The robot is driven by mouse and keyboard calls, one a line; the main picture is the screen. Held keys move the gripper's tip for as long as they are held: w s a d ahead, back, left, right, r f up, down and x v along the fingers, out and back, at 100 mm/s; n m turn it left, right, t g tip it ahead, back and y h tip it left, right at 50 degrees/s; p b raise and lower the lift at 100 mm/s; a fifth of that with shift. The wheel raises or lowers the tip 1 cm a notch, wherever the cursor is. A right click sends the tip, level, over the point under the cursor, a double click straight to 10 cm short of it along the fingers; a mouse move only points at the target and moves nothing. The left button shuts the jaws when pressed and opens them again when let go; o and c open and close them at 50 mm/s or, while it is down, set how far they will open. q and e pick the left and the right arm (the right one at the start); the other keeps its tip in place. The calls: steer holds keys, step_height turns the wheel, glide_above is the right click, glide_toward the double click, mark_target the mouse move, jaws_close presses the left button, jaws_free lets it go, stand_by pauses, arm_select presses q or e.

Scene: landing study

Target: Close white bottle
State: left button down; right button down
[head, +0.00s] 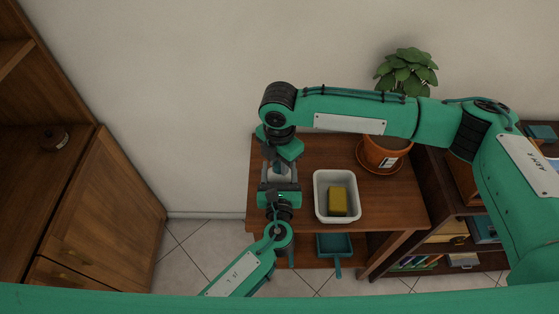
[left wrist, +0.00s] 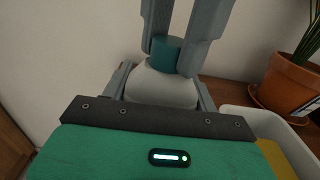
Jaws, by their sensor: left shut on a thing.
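The white bottle (left wrist: 160,85) stands upright in the left wrist view, with a teal cap (left wrist: 167,55) at its neck. In the head view the bottle (head: 279,174) is small and partly hidden between my two grippers. My left gripper (head: 279,188) comes from the front, and its grey fingers are shut on the bottle's body, one on each side. My right gripper (left wrist: 180,45) reaches down from above, with a finger on each side of the cap. It also shows in the head view (head: 277,163). I cannot tell whether its fingers press on the cap, or whether the cap is fully seated.
A white bin (head: 319,205) with a yellow block (head: 338,201) is right of the bottle on the wooden table (head: 318,150). A potted plant (head: 384,152) stands behind it. A teal dustpan-like item (head: 335,245) is lower down. Shelves (head: 445,225) are at right, a cabinet (head: 100,215) at left.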

steer(key=shift+m, duration=1)
steer(key=c, duration=1.1)
jaws_free()
step_height(320, 180, up, 12)
arm_select(q)
steer(key=shift+c, duration=1.6)
jaws_free()
steer(key=shift+s, duration=0.1)
